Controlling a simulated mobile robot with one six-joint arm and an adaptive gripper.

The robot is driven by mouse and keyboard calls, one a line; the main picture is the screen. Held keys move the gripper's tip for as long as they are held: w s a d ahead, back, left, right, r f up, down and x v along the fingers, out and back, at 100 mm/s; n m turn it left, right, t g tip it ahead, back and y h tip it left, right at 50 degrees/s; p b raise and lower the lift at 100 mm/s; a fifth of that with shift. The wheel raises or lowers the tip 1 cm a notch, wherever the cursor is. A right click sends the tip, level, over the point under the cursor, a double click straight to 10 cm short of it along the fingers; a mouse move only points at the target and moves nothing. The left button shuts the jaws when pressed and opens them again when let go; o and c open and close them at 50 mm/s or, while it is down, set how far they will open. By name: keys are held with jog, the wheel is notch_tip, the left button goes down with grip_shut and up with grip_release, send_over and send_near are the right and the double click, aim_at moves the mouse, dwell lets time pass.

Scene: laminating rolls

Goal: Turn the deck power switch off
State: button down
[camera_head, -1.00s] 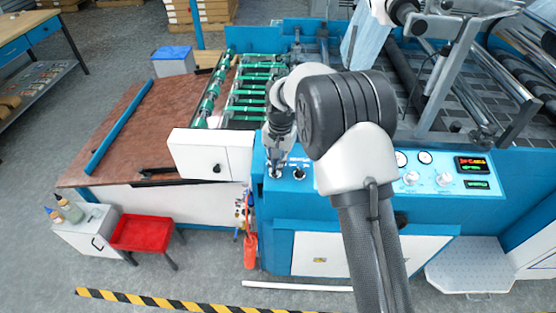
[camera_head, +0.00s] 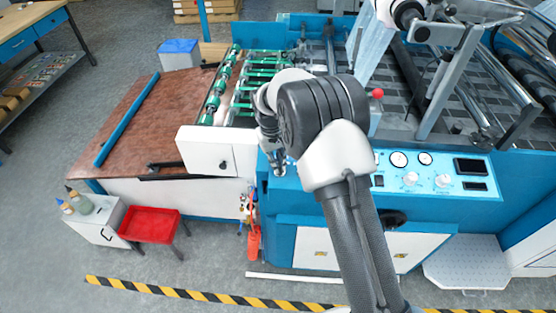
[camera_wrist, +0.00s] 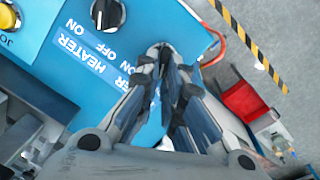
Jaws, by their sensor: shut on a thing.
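My gripper (camera_head: 278,168) is at the left end of the blue deck panel. In the wrist view my gripper (camera_wrist: 164,58) points down with its fingers close together, shut on the deck power switch. The switch is almost wholly hidden between the fingertips, so its angle does not show. The fingers partly cover its printed label (camera_wrist: 126,76). Beside it is the black heater knob (camera_wrist: 107,13), with its ON/OFF label. At the panel's right, the upper display (camera_head: 471,167) and the lower display (camera_head: 475,186) are dark.
Gauges (camera_head: 398,159) and white knobs (camera_head: 410,179) lie along the panel. A red-topped lever (camera_head: 376,94) stands behind my arm. A white box (camera_head: 205,151) is left of the gripper.

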jog(key=shift+n, duration=0.3)
dwell(0.4)
jog(key=c, duration=1.7)
grip_release()
jog(key=r, duration=0.4)
jog(key=a+r, duration=0.1)
jog(key=r, duration=0.7)
jog(key=shift+s+a, duration=0.15)
jog(key=shift+s, duration=0.2)
